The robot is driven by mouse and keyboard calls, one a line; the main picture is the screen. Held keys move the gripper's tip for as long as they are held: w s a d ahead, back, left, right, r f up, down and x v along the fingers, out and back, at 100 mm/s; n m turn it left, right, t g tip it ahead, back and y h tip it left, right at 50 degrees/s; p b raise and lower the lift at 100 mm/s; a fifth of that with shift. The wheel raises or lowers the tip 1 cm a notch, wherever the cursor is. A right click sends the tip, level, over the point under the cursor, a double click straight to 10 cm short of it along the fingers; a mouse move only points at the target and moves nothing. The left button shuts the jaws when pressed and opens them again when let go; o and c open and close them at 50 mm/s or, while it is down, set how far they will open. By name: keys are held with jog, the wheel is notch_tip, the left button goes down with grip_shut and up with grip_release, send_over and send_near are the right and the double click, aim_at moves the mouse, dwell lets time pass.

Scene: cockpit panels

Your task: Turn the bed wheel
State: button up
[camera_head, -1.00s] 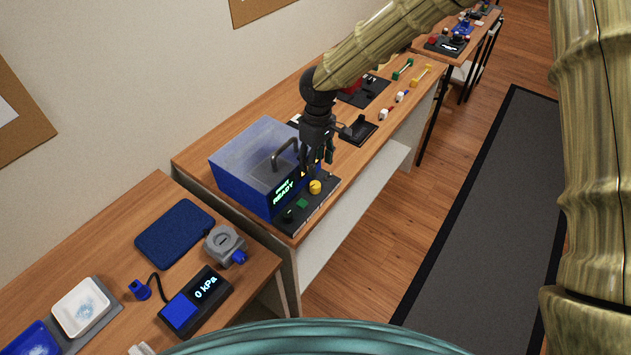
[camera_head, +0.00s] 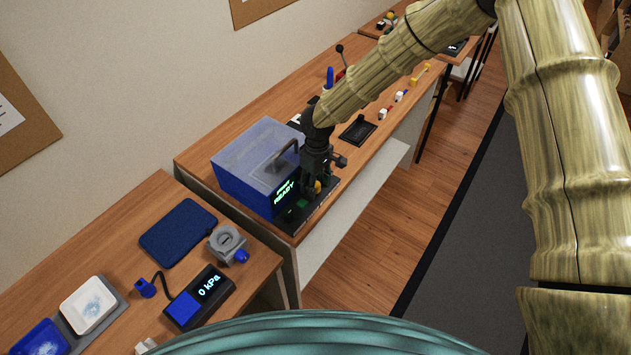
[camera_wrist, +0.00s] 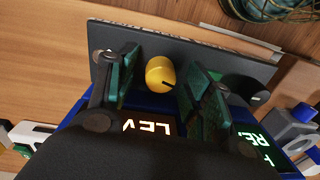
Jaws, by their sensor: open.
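The blue box-shaped machine (camera_head: 241,184) with a clear lid and handle stands on the wooden bench; its display reads READY. On the dark control strip (camera_wrist: 115,45) along its front is a round yellow wheel (camera_wrist: 160,74) with a dark pointer line. My gripper (camera_wrist: 164,78) is open, with one green-padded finger on each side of the yellow wheel; I cannot tell whether they touch it. In the head view my gripper (camera_head: 310,188) is low over the strip and mostly hides the yellow wheel (camera_head: 317,187). Part of the display, reading LEV, shows in the wrist view.
A black knob (camera_wrist: 246,92) sits on the same strip, close to one finger. A grey valve-like block (camera_head: 226,243) and a 0 kPa gauge box (camera_head: 199,298) stand on the nearer table. A black tray (camera_head: 357,131) lies farther along the bench.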

jog(key=c, duration=1.1)
jog(key=shift+o, duration=0.2)
jog(key=shift+n, duration=0.7)
jog(key=o, duration=1.1)
jog(key=shift+c, duration=0.2)
jog(key=shift+r, duration=0.1)
